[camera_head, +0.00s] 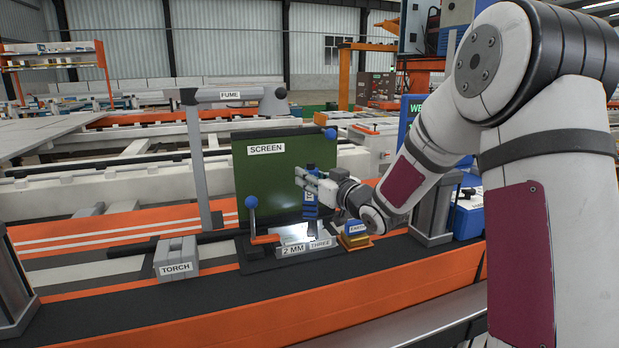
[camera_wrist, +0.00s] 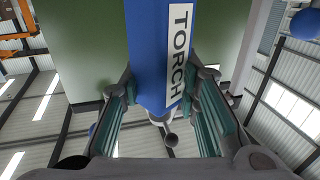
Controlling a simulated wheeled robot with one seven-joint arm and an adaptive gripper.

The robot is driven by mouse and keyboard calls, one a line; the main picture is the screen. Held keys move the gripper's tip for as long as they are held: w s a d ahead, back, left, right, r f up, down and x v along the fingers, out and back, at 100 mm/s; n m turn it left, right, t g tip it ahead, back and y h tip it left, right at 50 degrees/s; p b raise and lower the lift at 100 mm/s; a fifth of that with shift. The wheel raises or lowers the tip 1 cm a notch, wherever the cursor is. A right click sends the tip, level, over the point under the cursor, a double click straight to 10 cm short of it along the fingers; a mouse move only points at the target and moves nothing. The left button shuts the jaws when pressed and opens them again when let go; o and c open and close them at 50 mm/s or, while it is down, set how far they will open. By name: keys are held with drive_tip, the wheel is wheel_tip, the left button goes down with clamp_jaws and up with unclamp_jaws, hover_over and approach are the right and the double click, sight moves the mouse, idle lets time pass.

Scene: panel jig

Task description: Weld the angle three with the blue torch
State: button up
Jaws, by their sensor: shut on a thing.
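The blue torch (camera_head: 310,204) is held in front of the green screen, with its lower end above the jig. My gripper (camera_head: 312,184) is shut on it. In the wrist view the torch (camera_wrist: 150,45), labelled TORCH, sits between the two green-padded fingers (camera_wrist: 161,95). The angle three (camera_head: 297,233) is a pale, bright metal piece on the jig, behind the labels 2 MM and THREE (camera_head: 320,244). The torch is close above it; whether its tip touches the metal is too small to tell.
The green SCREEN (camera_head: 270,185) stands right behind the jig. A lever with a blue ball (camera_head: 251,202) rises at the jig's left. The grey TORCH holder (camera_head: 177,258) is empty further left. A blue and yellow EARTH block (camera_head: 355,230) sits right. The FUME arm (camera_head: 230,96) hangs above.

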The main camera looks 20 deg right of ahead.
drive_tip(key=shift+d+p, duration=0.6)
drive_tip(key=shift+d, duration=1.65)
idle(3.2)
drive_tip(key=shift+r, duration=0.15)
wheel_tip(320, 180, up, 6)
drive_tip(key=p, duration=0.5)
drive_tip(key=shift+d, duration=0.15)
drive_tip(key=shift+r, duration=0.1)
idle(1.4)
